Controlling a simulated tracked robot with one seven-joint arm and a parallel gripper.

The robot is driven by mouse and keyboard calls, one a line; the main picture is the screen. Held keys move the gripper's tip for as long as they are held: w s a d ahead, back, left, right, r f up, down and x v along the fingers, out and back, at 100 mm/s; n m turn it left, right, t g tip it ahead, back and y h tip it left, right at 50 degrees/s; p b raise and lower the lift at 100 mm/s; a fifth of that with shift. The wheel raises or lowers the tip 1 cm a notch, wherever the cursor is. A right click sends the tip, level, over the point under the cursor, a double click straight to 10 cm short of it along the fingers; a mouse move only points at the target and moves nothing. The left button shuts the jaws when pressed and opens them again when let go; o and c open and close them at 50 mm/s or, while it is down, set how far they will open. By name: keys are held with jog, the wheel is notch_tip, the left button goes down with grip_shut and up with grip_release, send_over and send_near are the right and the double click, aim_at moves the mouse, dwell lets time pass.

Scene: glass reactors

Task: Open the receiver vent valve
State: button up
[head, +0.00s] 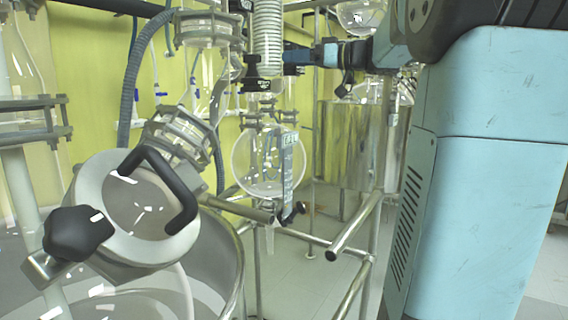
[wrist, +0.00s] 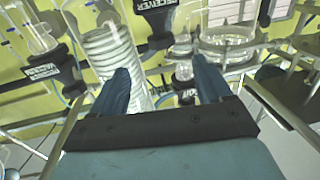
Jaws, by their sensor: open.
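In the wrist view, a black valve piece lettered RECEIVER (wrist: 158,14) stands at the top, ahead of the gap between my fingers. A second black piece with white lettering (wrist: 48,72) is at the left; its words are hard to read. I cannot tell for sure which one is the vent valve. In the head view, a black lettered valve piece (head: 262,84) sits below the ribbed hose, above the round glass receiver (head: 262,172). My gripper (head: 288,62) is beside it at upper right. In the wrist view my gripper (wrist: 162,72) is open, with nothing between its blue fingers.
A ribbed hose (wrist: 110,60) runs close by my left finger in the wrist view. Glass vessels and metal rails (head: 350,228) surround the receiver. A large steel vessel (head: 345,145) stands behind. A reactor lid with black handle (head: 140,215) is at front left.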

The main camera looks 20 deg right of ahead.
jog(key=s+a+f+m+g+h, duration=0.3)
jog(key=s+a+f, duration=0.2)
jog(key=s+f, duration=0.4)
jog(key=s+a+f+m+g+h, duration=0.3)
jog(key=s+a+f, duration=0.3)
jog(key=f, duration=0.7)
jog(key=shift+s+a+g+h, duration=0.25)
jog(key=shift+s+g+h, duration=0.15)
jog(key=shift+s, duration=0.95)
jog(key=shift+f, duration=0.1)
jog(key=shift+c, duration=0.2)
